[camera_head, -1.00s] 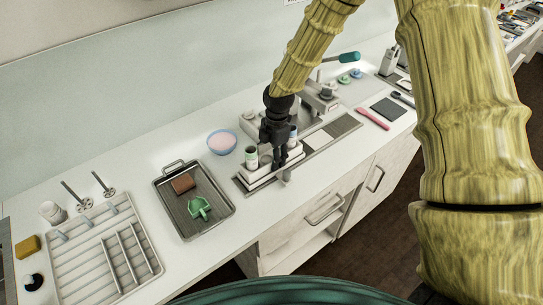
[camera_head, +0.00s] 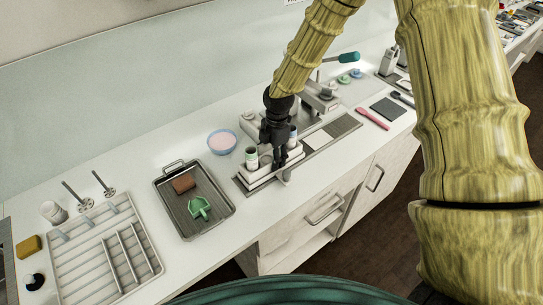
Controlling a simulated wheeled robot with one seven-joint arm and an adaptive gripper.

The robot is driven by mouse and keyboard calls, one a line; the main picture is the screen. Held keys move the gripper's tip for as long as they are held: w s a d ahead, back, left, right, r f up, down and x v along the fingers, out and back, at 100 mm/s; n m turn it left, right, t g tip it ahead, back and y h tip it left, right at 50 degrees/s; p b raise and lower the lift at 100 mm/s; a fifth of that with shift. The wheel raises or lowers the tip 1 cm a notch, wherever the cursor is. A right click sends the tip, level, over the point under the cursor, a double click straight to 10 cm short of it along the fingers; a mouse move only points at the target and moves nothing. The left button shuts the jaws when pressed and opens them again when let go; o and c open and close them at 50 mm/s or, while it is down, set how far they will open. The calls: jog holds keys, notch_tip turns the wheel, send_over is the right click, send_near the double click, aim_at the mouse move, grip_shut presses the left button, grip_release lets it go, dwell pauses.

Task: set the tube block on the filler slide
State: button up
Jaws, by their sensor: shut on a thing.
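My gripper (camera_head: 279,165) points down over the white tube block (camera_head: 262,173) and is shut on it. Its fingers stand between two upright tubes, a left one (camera_head: 252,158) and a right one (camera_head: 293,136) partly behind the gripper. The block is at the left end of the long grey filler slide (camera_head: 318,151). It looks level and low over the slide, but I cannot tell whether it touches. The side of the block behind my fingers is hidden.
A grey tray (camera_head: 176,212) with a brown block and green scoop stands to the left. A blue-rimmed bowl (camera_head: 222,141) is behind it. A white rack (camera_head: 90,262) lies far left. A pink spatula (camera_head: 372,119) and dark square pad (camera_head: 388,109) are to the right.

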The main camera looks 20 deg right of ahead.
jog(key=shift+f, duration=0.1)
jog(key=o, duration=1.4)
jog(key=shift+r+p, duration=2.15)
jog(key=shift+r, duration=0.9)
